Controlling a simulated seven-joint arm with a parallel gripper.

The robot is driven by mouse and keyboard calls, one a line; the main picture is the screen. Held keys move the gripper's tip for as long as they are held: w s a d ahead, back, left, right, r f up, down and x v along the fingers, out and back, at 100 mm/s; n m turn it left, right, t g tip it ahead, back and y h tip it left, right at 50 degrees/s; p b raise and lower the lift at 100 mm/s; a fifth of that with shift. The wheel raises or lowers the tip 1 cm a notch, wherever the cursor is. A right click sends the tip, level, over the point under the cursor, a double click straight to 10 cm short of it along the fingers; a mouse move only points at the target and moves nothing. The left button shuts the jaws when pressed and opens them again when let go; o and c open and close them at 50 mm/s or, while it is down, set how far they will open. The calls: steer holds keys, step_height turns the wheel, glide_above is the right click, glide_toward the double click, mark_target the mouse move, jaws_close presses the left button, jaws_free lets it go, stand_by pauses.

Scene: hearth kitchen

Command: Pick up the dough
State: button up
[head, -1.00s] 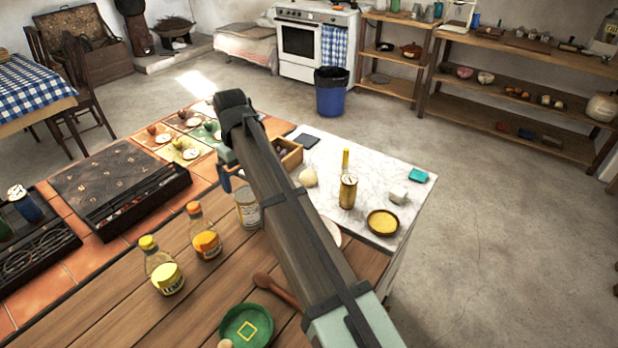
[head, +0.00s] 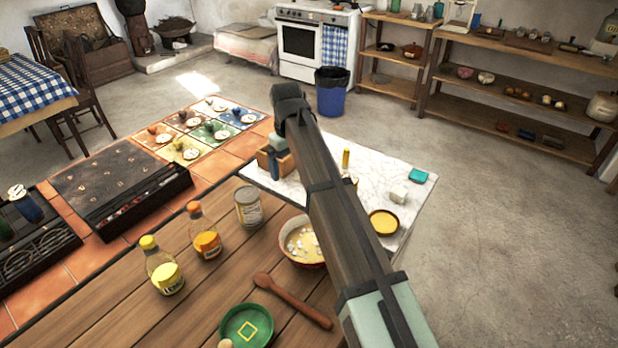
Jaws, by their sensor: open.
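The dough is not visible now. A pale round lump, probably the dough, showed on the white marble top (head: 405,175) a second ago, and my arm now covers that spot. My gripper (head: 275,167) hangs over the far left part of the marble, beside the small wooden box (head: 263,160). It is open, with only part of its fingers showing. I see nothing held in it, and its exact height cannot be told.
A yellow-topped item (head: 346,158), a white block (head: 398,194), a yellow dish (head: 384,222) and a teal item (head: 418,175) stand on the marble. A bowl (head: 303,262), a can (head: 248,207) and two bottles (head: 163,268) (head: 205,235) stand on the wooden counter.

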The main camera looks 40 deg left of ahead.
steer(key=w+d+f+m+y, duration=0.1)
steer(key=w+d, duration=0.4)
steer(key=w, duration=0.5)
steer(key=w+a+f, duration=0.1)
steer(key=a+f, duration=0.1)
steer(key=f, duration=0.2)
steer(key=w+a+f+t+y, duration=0.1)
steer(key=a+f, duration=0.2)
steer(key=f, duration=0.1)
steer(key=a+f+y, duration=0.1)
steer(key=a+f, duration=0.1)
steer(key=f, duration=0.2)
steer(key=shift+w+a+f, duration=0.2)
steer(key=shift+w+f, duration=0.2)
steer(key=c, duration=0.9)
